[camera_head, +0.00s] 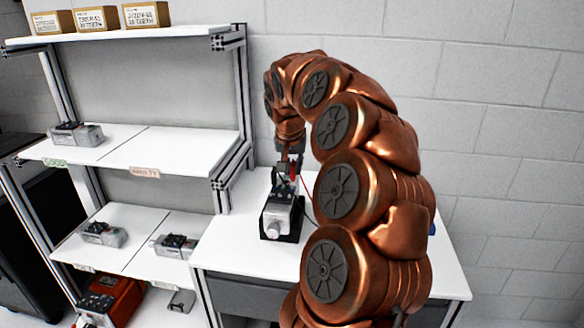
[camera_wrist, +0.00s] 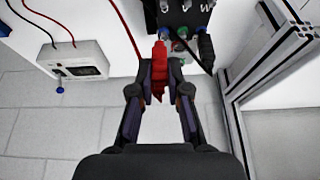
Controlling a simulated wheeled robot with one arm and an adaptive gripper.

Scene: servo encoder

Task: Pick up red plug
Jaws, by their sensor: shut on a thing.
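The red plug (camera_wrist: 159,65) is between the fingertips of my gripper (camera_wrist: 160,80) in the wrist view. My gripper is shut on it. The far end of the plug is close to the black connector block (camera_wrist: 183,18) of the servo unit; I cannot tell whether it touches a socket. In the head view my gripper (camera_head: 288,165) reaches down over the servo unit (camera_head: 279,217) on the white table, and a small red part of the plug (camera_head: 293,172) shows there.
A white meter box (camera_wrist: 75,60) with red and black leads shows at the left in the wrist view. A metal frame post (camera_wrist: 275,50) stands at the right. A shelf (camera_head: 170,150) with several servo units is left of the table (camera_head: 235,250). A black plug sits beside the red one.

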